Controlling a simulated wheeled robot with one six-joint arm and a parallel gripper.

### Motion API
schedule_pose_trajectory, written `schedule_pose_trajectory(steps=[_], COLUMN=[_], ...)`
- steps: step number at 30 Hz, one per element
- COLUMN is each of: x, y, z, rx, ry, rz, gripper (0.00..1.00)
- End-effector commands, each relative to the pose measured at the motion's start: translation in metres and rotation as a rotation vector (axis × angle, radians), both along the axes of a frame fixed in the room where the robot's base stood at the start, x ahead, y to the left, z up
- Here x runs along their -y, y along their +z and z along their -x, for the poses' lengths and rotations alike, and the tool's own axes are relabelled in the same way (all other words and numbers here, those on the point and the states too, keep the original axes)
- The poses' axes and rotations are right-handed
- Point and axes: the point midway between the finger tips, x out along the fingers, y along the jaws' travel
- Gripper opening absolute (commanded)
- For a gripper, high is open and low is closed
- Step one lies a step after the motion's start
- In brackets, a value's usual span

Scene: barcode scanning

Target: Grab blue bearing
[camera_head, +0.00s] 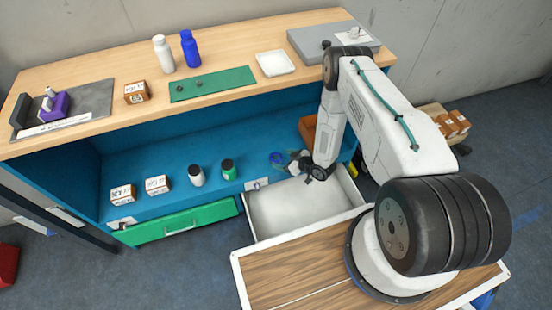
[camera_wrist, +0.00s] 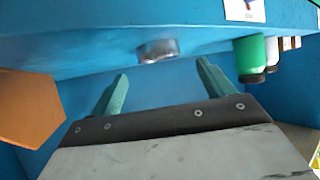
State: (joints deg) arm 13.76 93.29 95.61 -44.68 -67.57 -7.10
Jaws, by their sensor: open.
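The blue bearing (camera_head: 277,158) is a small blue ring on the blue lower shelf (camera_head: 225,150), left of my gripper (camera_head: 294,161) in the head view. My gripper also shows in the wrist view (camera_wrist: 163,72), with its two green fingers spread and nothing between them. A small round silvery piece (camera_wrist: 157,50) lies on the blue surface just beyond the fingertips. It seems to be the bearing seen from its side, though its blue colour does not show there. The fingers do not touch it.
A green bottle (camera_head: 228,169) and a white bottle (camera_head: 197,176) stand left of the bearing. An orange bin (camera_head: 308,132) is behind my gripper, and an orange surface (camera_wrist: 28,108) shows in the wrist view. An open white drawer (camera_head: 300,208) lies below.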

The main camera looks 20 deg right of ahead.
Motion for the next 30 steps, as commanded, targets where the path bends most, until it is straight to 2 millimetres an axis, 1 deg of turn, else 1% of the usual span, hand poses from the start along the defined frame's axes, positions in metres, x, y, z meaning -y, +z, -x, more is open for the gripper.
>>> schedule_pose_trajectory(steps=[3,7,11,16,17,18,20,21,22,23,30], x=[-0.009,-0.016,-0.018,-0.017,-0.017,-0.017,-0.017,-0.017,-0.017,-0.017,-0.017], y=[-0.012,-0.020,-0.023,-0.023,-0.023,-0.023,-0.023,-0.023,-0.023,-0.023,-0.022], z=[-0.012,-0.025,-0.030,-0.030,-0.030,-0.030,-0.030,-0.029,-0.029,-0.029,-0.030], rx=[0.002,0.001,0.000,-0.001,-0.001,-0.001,-0.001,-0.001,-0.001,-0.001,0.000], ry=[0.002,0.000,-0.003,-0.004,-0.004,-0.004,-0.004,-0.004,-0.004,-0.004,-0.004], rz=[0.000,0.001,0.000,0.001,0.001,0.001,0.001,0.001,0.001,0.001,0.000], gripper=[0.81,0.81,0.81,0.81,0.78,0.67,0.50,0.39,0.31,0.25,0.25])
